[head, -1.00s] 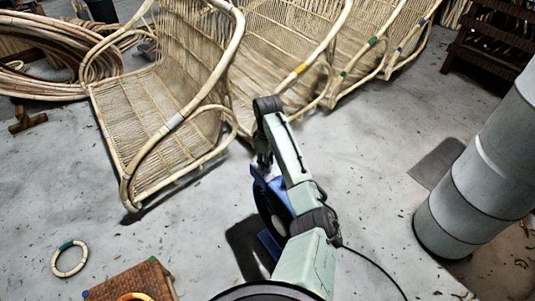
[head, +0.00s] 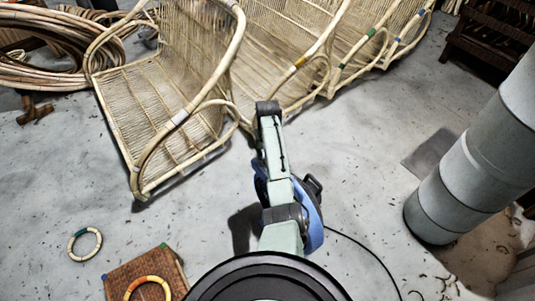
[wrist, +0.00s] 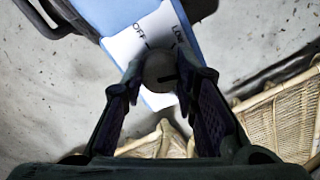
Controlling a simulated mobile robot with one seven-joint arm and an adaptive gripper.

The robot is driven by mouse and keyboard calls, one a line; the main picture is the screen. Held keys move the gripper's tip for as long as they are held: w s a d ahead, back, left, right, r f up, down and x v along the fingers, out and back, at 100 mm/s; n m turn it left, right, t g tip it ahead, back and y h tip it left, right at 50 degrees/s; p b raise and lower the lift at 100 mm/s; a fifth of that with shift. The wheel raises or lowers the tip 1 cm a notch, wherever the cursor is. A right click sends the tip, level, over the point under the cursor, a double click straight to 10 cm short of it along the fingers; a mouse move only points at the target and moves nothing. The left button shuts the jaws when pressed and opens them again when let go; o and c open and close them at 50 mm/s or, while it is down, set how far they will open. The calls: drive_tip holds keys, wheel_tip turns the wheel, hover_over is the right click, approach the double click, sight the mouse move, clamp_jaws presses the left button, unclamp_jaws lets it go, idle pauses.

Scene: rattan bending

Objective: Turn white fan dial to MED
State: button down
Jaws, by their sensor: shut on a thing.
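The fan (head: 315,228) is blue and stands on the floor, mostly hidden behind my arm in the head view. In the wrist view its blue housing (wrist: 112,14) carries a white label plate (wrist: 125,45) with "OFF" and "LOW" printed on it; no "MED" is readable. My gripper (wrist: 162,74) is shut on the dial, one finger on each side. In the head view the fingers and dial are hidden by my arm.
Rattan chairs (head: 165,110) stand in a row beyond the fan. A grey duct (head: 470,165) is at right. A woven box (head: 150,262) and a rattan ring (head: 85,243) lie at front left. A cable (head: 365,250) runs along the floor. Floor on both sides is open.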

drive_tip(key=shift+m+p, duration=0.65)
drive_tip(key=shift+m, duration=0.85)
drive_tip(key=c, duration=1.3)
unclamp_jaws()
wheel_tip(320, 180, up, 12)
